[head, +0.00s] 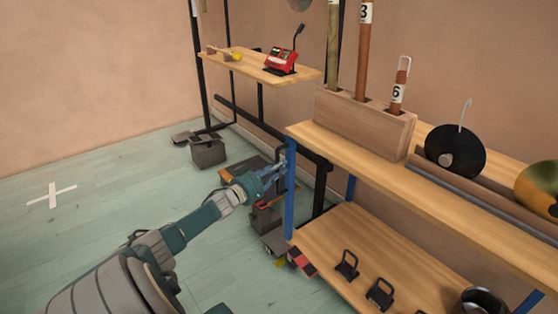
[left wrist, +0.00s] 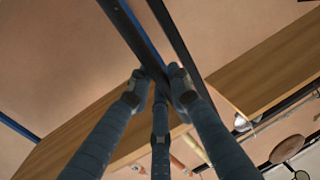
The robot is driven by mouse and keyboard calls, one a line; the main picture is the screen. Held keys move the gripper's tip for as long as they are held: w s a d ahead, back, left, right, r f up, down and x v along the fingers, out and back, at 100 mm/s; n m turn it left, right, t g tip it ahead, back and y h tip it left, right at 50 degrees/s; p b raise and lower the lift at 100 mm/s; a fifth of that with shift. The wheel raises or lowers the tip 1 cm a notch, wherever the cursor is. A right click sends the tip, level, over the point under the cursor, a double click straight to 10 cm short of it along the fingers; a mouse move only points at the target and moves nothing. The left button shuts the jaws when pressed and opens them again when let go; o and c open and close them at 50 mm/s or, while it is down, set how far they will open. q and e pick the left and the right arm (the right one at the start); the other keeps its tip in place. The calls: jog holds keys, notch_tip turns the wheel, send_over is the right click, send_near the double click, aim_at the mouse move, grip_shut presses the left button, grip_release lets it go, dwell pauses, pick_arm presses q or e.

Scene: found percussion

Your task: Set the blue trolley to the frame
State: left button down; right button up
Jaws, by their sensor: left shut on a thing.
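The blue trolley (head: 289,212) stands at the right, with blue posts and a wooden top and lower shelf. The black frame (head: 199,72) stands behind it against the wall. The trolley's near-left end is close to the frame; I cannot tell whether they touch. My left gripper (head: 279,171) is shut on the trolley's left blue post, just below the top. In the left wrist view the gripper's fingers (left wrist: 157,78) close around the dark, blue-edged post (left wrist: 135,30). My right gripper is in neither view.
A wooden block (head: 365,125) with numbered tubes and a black disc (head: 455,150) stand on the trolley's top. A red device (head: 281,61) rests on the frame's wooden shelf. Grey weights (head: 207,151) lie on the floor. Open floor at left bears a white cross (head: 51,194).

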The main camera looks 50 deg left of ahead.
pick_arm(q)
jog(key=shift+s+a, duration=0.1)
jog(key=shift+a, duration=0.25)
jog(key=c, duration=1.6)
grip_release()
jog(key=shift+r, duration=0.1)
jog(key=shift+f, duration=0.2)
jog(key=s, duration=0.4)
jog(key=s+d, duration=0.1)
jog(key=s, duration=0.6)
jog(key=shift+s+d+r, duration=0.15)
jog(key=shift+s+d, duration=0.15)
jog(key=shift+s, duration=0.1)
